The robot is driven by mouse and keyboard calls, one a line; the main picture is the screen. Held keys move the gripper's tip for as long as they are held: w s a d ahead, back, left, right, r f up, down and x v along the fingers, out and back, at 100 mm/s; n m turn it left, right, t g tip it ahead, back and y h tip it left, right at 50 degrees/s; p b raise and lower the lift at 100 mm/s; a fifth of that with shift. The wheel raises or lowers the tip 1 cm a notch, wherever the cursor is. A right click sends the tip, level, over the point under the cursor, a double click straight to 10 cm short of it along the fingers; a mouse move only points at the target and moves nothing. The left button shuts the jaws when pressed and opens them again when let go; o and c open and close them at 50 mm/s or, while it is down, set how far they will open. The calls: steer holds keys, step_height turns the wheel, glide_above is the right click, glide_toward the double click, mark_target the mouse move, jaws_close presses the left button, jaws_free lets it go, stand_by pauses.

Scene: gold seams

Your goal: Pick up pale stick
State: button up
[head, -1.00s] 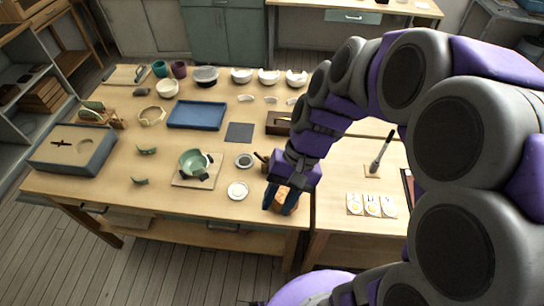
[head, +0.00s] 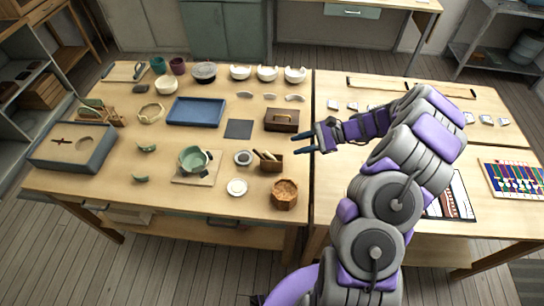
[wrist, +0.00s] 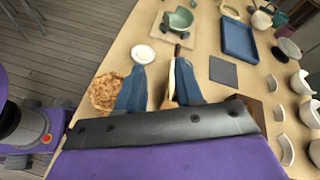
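My gripper (head: 295,144) is open and points left over the table, to the upper right of a small wooden holder (head: 271,165). The holder has thin sticks leaning out of its left side, including what looks like the pale stick (head: 265,154). In the wrist view a pale stick (wrist: 171,80) shows between my blue fingers (wrist: 160,66), close to the right finger, with a dark-tipped stick (wrist: 177,51) beside it. The fingers are apart with nothing visibly held. Most of the holder is hidden behind the right finger in the wrist view.
A woven round pot (head: 285,194) stands in front of the holder. A white dish (head: 237,187) and a green bowl (head: 193,159) are to its left. A brown lidded box (head: 281,120) stands behind. A dark square mat (head: 239,129) lies flat.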

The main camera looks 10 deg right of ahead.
steer(key=w+d+f+m+t, duration=0.1)
steer(key=d+f+m+t, duration=0.15)
steer(key=d+f, duration=0.4)
steer(key=b, duration=0.2)
glide_toward(271, 156)
steer(key=w+x, duration=0.1)
steer(key=x, duration=0.4)
steer(key=shift+m, duration=0.35)
steer(key=a+f, duration=0.1)
steer(key=w+a+f+b, duration=0.1)
steer(key=a, duration=0.1)
steer(key=shift+a+f, duration=0.35)
steer(key=shift+w+a, duration=0.2)
steer(key=shift+a, duration=0.15)
jaws_close()
